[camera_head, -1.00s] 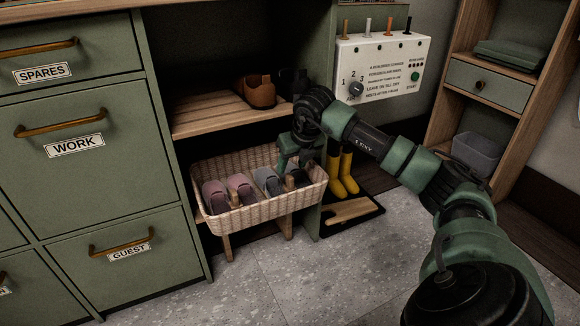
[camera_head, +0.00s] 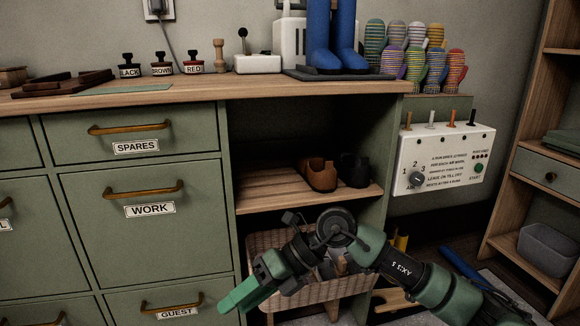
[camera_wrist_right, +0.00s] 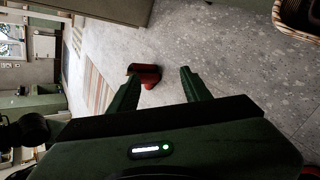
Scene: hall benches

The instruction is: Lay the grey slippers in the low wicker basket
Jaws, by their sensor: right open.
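The low wicker basket (camera_head: 350,287) stands under the wooden shelf, its middle covered by my right arm. Bits of the grey slippers (camera_head: 327,269) show inside it behind my wrist; the pink pair beside them is hidden now. My right gripper (camera_head: 240,294) is in front of the basket's left part, pointing to the lower left. In the right wrist view my right gripper (camera_wrist_right: 157,80) is open with nothing between its fingers. A corner of the basket (camera_wrist_right: 292,18) shows at that view's top right. My left gripper is not in view.
Brown shoes (camera_head: 319,175) and black shoes (camera_head: 355,170) stand on the shelf (camera_head: 280,197) above the basket. Drawers (camera_head: 150,215) are to the left. A control box (camera_head: 440,160) hangs to the right. A red object (camera_wrist_right: 146,74) lies on the floor beyond my fingers.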

